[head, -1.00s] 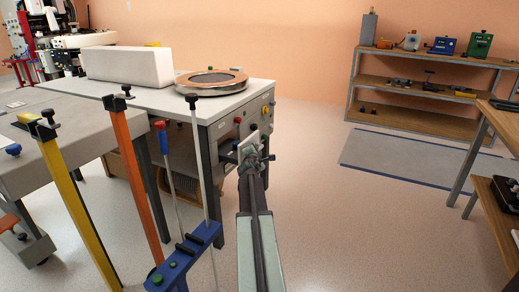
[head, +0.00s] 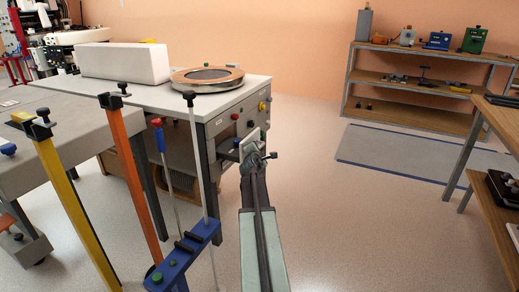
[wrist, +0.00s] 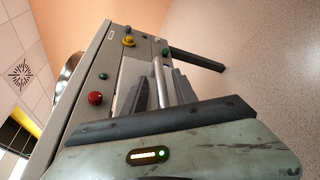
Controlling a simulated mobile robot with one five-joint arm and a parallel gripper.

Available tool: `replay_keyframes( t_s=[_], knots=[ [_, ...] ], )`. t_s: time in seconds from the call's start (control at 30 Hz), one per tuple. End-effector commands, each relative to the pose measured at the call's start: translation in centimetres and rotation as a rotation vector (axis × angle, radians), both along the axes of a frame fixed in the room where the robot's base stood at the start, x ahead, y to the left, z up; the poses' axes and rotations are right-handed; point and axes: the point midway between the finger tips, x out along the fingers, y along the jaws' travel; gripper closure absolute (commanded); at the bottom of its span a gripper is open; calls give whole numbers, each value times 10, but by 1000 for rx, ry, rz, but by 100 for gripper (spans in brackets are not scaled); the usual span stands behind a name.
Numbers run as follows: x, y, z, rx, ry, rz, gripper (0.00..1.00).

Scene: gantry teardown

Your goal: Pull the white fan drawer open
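The white fan drawer (head: 248,139) shows as a pale front panel standing out from the right face of the grey bench cabinet. My gripper (head: 257,154) is at this panel and hides part of it. In the wrist view, the dark fingers of my gripper (wrist: 164,88) lie on both sides of a pale bar handle (wrist: 160,74) and appear closed on it. The drawer's inside is hidden.
The grey bench (head: 240,93) carries a white block (head: 122,62) and a round copper-rimmed disc (head: 207,79). Coloured bars (head: 135,170) stand at the left. The floor to the right is clear up to a grey mat (head: 410,150).

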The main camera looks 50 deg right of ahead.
Motion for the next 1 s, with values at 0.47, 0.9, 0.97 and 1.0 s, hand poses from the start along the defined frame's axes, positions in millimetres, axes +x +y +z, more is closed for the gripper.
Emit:
replay_keyframes(
  t_s=[0.47,0.9,0.97,1.0],
  knots=[
    [-37,58,15,0,0,-1,66],
    [-36,57,15,0,0,-1,66],
    [-36,57,15,0,0,-1,66],
    [-36,57,15,0,0,-1,66]
  ],
)
